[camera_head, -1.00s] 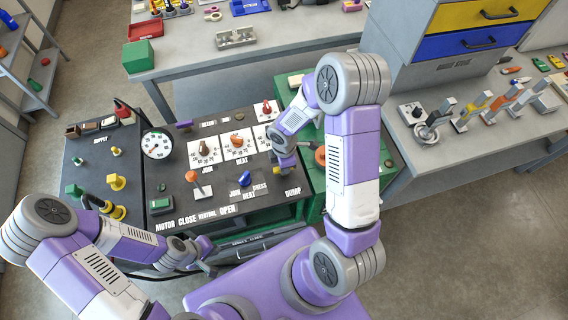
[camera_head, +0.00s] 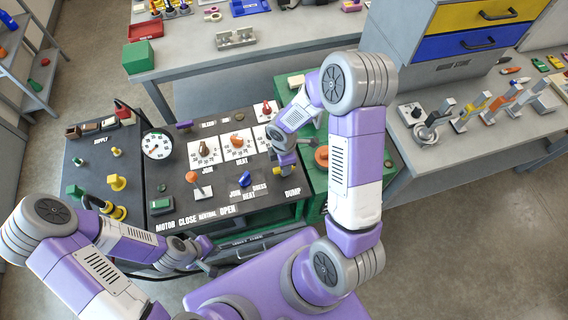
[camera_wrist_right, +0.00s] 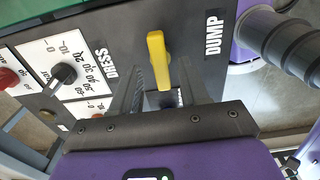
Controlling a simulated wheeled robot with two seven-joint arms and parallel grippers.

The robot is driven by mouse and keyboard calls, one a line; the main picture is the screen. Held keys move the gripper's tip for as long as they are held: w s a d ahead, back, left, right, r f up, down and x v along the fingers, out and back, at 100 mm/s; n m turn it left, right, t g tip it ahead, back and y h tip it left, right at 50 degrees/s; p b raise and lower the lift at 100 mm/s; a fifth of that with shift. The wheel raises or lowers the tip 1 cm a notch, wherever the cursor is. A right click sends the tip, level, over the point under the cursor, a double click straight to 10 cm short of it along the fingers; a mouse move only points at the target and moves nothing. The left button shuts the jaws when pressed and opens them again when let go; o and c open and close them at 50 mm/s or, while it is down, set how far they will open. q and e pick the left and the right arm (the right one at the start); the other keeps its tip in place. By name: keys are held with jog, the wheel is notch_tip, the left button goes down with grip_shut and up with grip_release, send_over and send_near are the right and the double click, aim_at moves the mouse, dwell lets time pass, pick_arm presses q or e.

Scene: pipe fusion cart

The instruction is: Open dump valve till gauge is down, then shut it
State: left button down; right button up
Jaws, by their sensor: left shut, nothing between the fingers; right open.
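The dump valve's yellow handle (camera_wrist_right: 158,60) stands beside the DUMP label in the right wrist view. My right gripper (camera_wrist_right: 160,92) is open, with its fingers on either side of the handle's lower part; I cannot tell if they touch it. In the head view the right gripper (camera_head: 284,164) is over the cart panel's right end, above the DUMP label (camera_head: 292,191), and partly hides the handle. The round white gauge (camera_head: 156,144) is at the panel's left; its reading is too small to tell. My left gripper (camera_head: 205,264) is shut and empty near the panel's front edge.
The dark panel carries an orange-topped lever (camera_head: 193,178), a blue knob (camera_head: 245,178) and several dial knobs. A supply unit (camera_head: 90,150) with yellow fittings stands left. A green cabinet (camera_head: 312,180) adjoins the right end. Workbenches with tools stand behind and right.

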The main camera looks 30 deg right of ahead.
notch_tip(320, 180, up, 6)
jog(key=shift+f+p, duration=0.1)
jog(key=shift+p, duration=0.45)
pick_arm(q)
jog(key=shift+r, duration=0.7)
